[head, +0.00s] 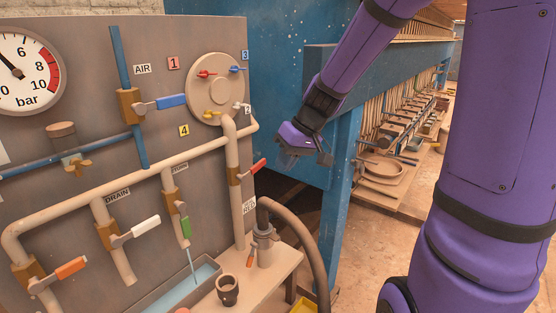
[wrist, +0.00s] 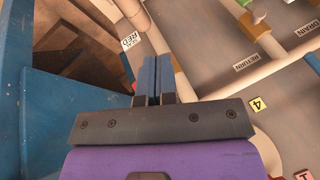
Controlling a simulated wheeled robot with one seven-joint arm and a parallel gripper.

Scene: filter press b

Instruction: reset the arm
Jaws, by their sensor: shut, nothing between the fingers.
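My gripper (head: 291,160) is at the end of my purple arm, in free space to the right of the grey valve panel (head: 90,184) and in front of the blue press frame in the head view. In the wrist view its two blue fingers (wrist: 157,78) are together, with nothing between them. They touch nothing that I can see. Behind them, pipes and the panel labels show at the right, and a blue wall at the left.
A round plate with coloured handles (head: 218,89) is left of my gripper. A red-handled valve (head: 252,172) and grey hose (head: 304,236) are below. The blue press frame (head: 341,200) stands close on the right. A black cup (head: 227,290) stands on the bench (head: 277,277).

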